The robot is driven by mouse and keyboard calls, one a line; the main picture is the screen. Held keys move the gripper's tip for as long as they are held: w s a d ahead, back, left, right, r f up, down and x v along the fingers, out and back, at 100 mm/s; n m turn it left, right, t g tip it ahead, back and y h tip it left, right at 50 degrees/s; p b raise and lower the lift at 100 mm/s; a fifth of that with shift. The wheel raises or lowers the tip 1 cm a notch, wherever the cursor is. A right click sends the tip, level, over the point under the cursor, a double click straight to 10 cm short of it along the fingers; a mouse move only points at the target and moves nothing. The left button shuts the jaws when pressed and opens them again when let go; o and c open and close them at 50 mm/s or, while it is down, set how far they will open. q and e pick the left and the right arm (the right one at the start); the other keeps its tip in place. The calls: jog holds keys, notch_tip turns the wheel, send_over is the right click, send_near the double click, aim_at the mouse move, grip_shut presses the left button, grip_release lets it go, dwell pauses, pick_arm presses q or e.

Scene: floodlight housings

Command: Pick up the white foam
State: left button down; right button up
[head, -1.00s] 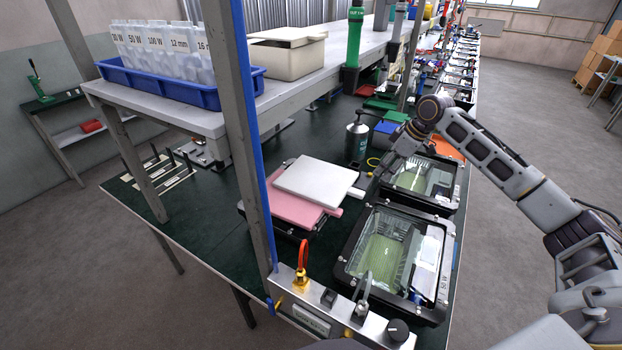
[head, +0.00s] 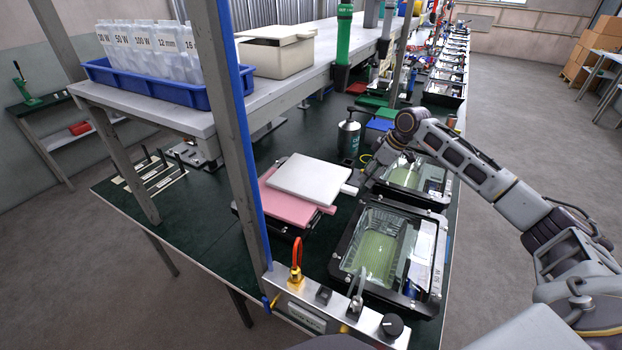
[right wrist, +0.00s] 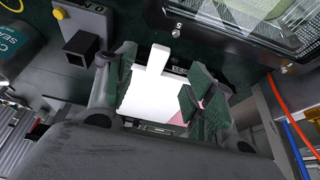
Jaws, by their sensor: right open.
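The white foam (head: 310,178) is a flat slab with a small tab (head: 349,189) on its right side. It lies on a pink foam sheet (head: 290,205) on the bench. My right gripper (head: 358,180) is close beside the tab, at the slab's right edge. In the right wrist view the white foam (right wrist: 150,98) shows between the two spread fingers of the right gripper (right wrist: 156,82), with its tab pointing up. The gripper is open and holds nothing. I cannot tell whether a finger touches the foam. My left gripper is out of view.
A floodlight housing (head: 350,258) stands right in front of the foam, another (head: 432,190) under my right forearm. A dark green canister (head: 348,138) is behind. A grey post (head: 232,130) with a blue edge rises left of the foam. A control box (head: 325,308) sits at the front.

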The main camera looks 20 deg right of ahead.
aim_at(356, 190)
jog(key=shift+x, duration=1.65)
jog(key=shift+f, duration=0.1)
jog(key=shift+x, duration=2.5)
jog(key=shift+c, duration=0.3)
jog(key=c, duration=1)
